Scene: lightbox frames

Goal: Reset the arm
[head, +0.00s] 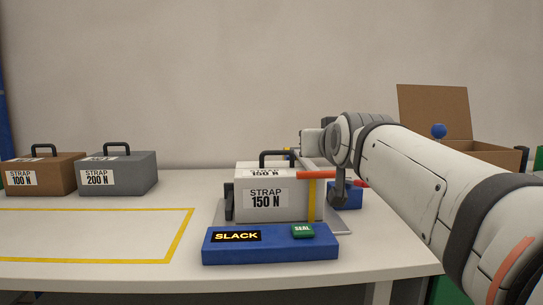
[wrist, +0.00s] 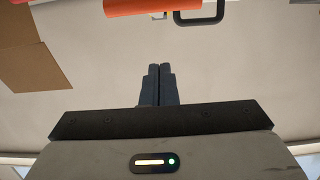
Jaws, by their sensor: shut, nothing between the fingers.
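My gripper (wrist: 160,70) shows in the wrist view with its two dark fingers together and nothing between them. In the head view my arm reaches in from the right, and its end is over the right side of the strapping station; I cannot make out the fingertips there. A white case (head: 262,205) labelled "STRAP 150 N" stands on the station, with a yellow strap (head: 311,203) at its right side. An orange bar (head: 316,175) is beside it and also shows at the top of the wrist view (wrist: 153,5), apart from the fingers.
A blue panel (head: 270,247) reads "SLACK" and has a green "SEAL" button (head: 303,231). Brown (head: 62,175) and grey (head: 135,172) cases stand at left behind an empty yellow-outlined area (head: 90,235). An open cardboard box (head: 435,108) is behind my arm at right.

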